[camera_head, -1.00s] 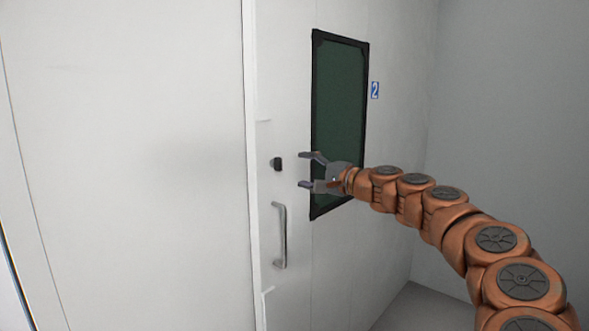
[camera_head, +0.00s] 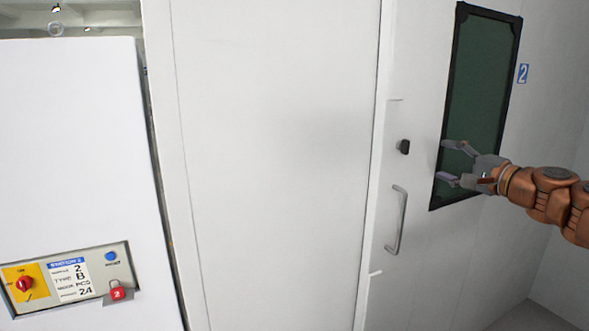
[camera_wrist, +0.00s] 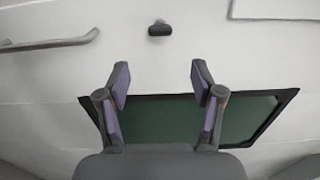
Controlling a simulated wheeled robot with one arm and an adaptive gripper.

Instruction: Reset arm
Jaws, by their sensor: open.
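My gripper (camera_head: 452,161) is open and empty at the end of my orange-brown arm, at the right of the head view. It is in front of the lower part of a dark green window in a white door (camera_head: 425,235). A small black knob (camera_head: 403,146) on the door is left of the fingers and apart from them. In the wrist view, the two fingers (camera_wrist: 160,85) stand wide apart with nothing between them, and the knob (camera_wrist: 160,29) shows beyond their tips.
A metal door handle (camera_head: 398,220) is below the knob. The dark-framed window (camera_head: 476,90) has a blue "2" sign (camera_head: 522,73) beside it. At lower left, a station panel (camera_head: 68,283) carries a red-and-yellow switch (camera_head: 24,283), a red padlock (camera_head: 117,292) and a blue button (camera_head: 111,256).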

